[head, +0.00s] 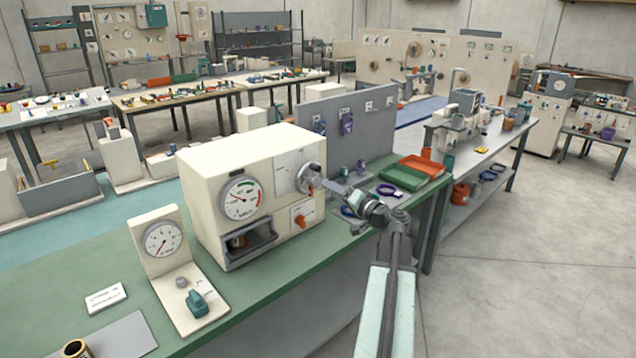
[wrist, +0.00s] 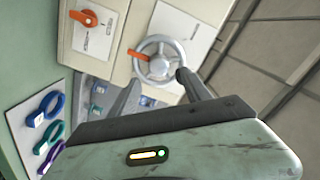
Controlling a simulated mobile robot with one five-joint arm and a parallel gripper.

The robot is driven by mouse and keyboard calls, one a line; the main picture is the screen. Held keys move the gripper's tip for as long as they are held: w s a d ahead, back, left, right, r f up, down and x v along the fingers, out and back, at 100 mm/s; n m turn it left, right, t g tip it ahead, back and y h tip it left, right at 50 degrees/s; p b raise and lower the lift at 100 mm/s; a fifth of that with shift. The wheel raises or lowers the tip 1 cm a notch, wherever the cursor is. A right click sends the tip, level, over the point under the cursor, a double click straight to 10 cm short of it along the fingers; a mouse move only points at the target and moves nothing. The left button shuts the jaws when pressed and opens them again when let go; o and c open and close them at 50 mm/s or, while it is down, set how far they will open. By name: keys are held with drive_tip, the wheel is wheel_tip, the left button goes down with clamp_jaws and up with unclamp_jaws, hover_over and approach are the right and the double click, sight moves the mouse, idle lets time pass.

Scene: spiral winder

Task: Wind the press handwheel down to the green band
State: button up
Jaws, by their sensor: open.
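The press (head: 205,190) is a cream box on the green bench. Its grey handwheel (head: 309,177) is on the right of the front face. In the wrist view the handwheel (wrist: 166,70) is a round metal rim with an orange grip (wrist: 138,54) at its left.
An orange knob (head: 300,220) sits below the handwheel. A separate gauge stand (head: 163,240) is left of the press. Green tray (head: 402,178), orange tray (head: 424,166) and purple rings (head: 392,190) lie right of it. A grey pegboard (head: 350,135) stands behind. Open floor lies right.

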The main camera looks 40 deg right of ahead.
sight(317, 181)
drive_tip(key=w, duration=0.7)
drive_tip(key=shift+w+d, duration=0.2)
drive_tip(key=shift+d, duration=0.2)
drive_tip(key=c, duration=1.2)
drive_tip(key=shift+s+a, duration=0.15)
drive_tip(key=shift+a, duration=0.2)
clamp_jaws()
drive_tip(key=shift+d+f, duration=0.1)
drive_tip(key=shift+d, duration=0.1)
drive_tip(key=shift+d+m, duration=0.1)
drive_tip(key=shift+m, duration=0.2)
